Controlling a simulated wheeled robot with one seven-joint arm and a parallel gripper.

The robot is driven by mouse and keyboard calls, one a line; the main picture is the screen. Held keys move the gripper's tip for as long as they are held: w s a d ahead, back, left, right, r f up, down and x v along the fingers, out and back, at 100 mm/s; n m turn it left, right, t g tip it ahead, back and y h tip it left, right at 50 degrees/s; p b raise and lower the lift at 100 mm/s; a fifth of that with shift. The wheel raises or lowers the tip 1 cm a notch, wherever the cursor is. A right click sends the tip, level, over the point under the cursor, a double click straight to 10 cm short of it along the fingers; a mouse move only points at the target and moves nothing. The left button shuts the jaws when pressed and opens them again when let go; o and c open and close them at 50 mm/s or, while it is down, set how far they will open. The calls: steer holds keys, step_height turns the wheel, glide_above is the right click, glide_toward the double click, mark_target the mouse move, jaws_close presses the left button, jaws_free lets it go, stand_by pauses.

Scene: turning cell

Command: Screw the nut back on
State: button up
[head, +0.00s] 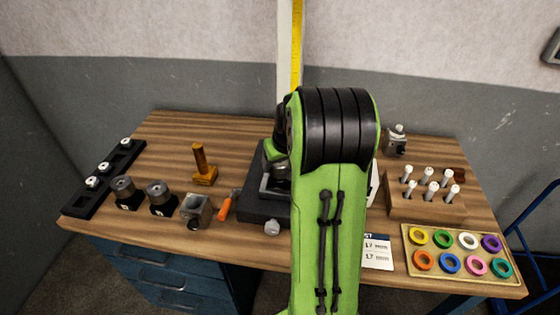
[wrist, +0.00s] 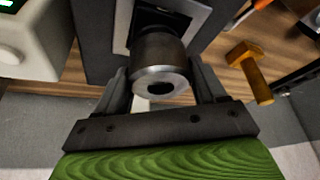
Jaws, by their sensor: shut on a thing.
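My gripper (wrist: 160,72) has its two fingers on either side of a round grey steel nut (wrist: 166,56) and is shut on it. The nut's bored end face points toward the wrist camera. Its far end sits at the mouth of a dark square opening in a light frame, part of the dark machine (wrist: 93,35). Whether threads are engaged is hidden. In the head view my green arm covers the gripper and most of the machine (head: 262,213).
Left of the machine stand an orange-handled tool (head: 225,208), a steel block (head: 196,210), two round holders (head: 158,195) and a brass-coloured piece (head: 203,172). A black rail (head: 105,175) lies far left. A wooden peg block (head: 425,205) and a ring tray (head: 460,262) are right.

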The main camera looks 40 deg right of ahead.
steer(key=shift+f, duration=0.2)
steer(key=o, duration=1.2)
steer(key=p+v, duration=0.2)
steer(key=v, duration=1.4)
